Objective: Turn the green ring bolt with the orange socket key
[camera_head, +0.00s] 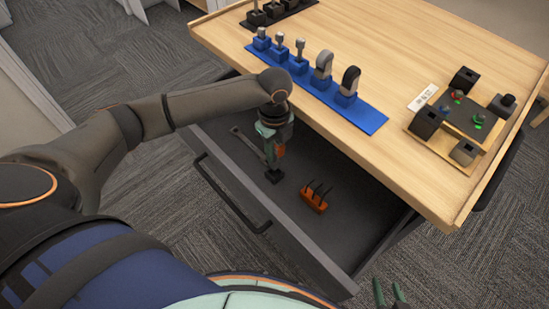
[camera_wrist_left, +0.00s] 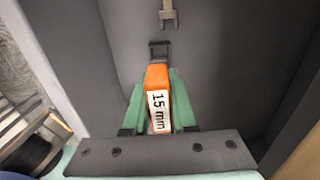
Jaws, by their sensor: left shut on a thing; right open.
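My left gripper (camera_head: 272,152) is over the open drawer and shut on the orange socket key (camera_head: 280,151). In the left wrist view the key (camera_wrist_left: 157,77), labelled "15 mm", sits between the green fingers (camera_wrist_left: 158,90), its dark end pointing away. I cannot tell whether that end touches the drawer floor. Small green pieces (camera_head: 479,121) and red ones show on the fixture board (camera_head: 455,143) at the table's right; which is the ring bolt is too small to tell. My right gripper (camera_head: 389,293) is open at the bottom edge, apart from everything.
The drawer (camera_head: 345,235) also holds an orange block (camera_head: 313,199) with dark prongs and a grey wrench (camera_wrist_left: 168,14). On the table, a blue rack (camera_head: 370,121) holds several tools, with a black rack (camera_head: 289,12) behind.

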